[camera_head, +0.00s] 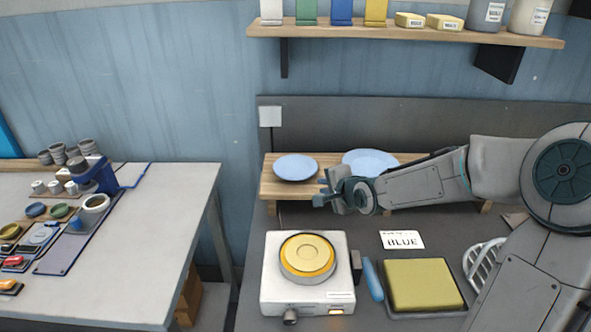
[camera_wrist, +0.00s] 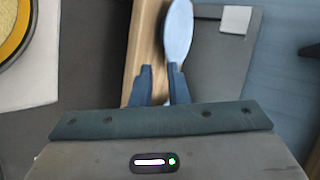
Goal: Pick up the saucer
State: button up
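Two light blue dishes lie on a low wooden shelf in the head view: a smaller left one (camera_head: 295,167) and a larger right one (camera_head: 369,161), partly hidden by my arm. I cannot tell for sure which is the saucer. My gripper (camera_head: 323,187) is in front of the shelf, between the two dishes and nearer the left one's right side. In the wrist view, my gripper (camera_wrist: 160,68) is open with nothing between the fingers. One blue dish (camera_wrist: 178,32) shows just beyond the right fingertip, seen at a slant. Contact cannot be told.
The wooden shelf (camera_head: 270,185) stands against the back panel. A white table (camera_head: 150,225) with cups stands left.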

jog(key=b, duration=0.2)
send_near(305, 178)
jog(key=x, duration=0.4)
jog(key=shift+p+x, duration=0.65)
jog(key=shift+x, duration=2.5)
grip_shut()
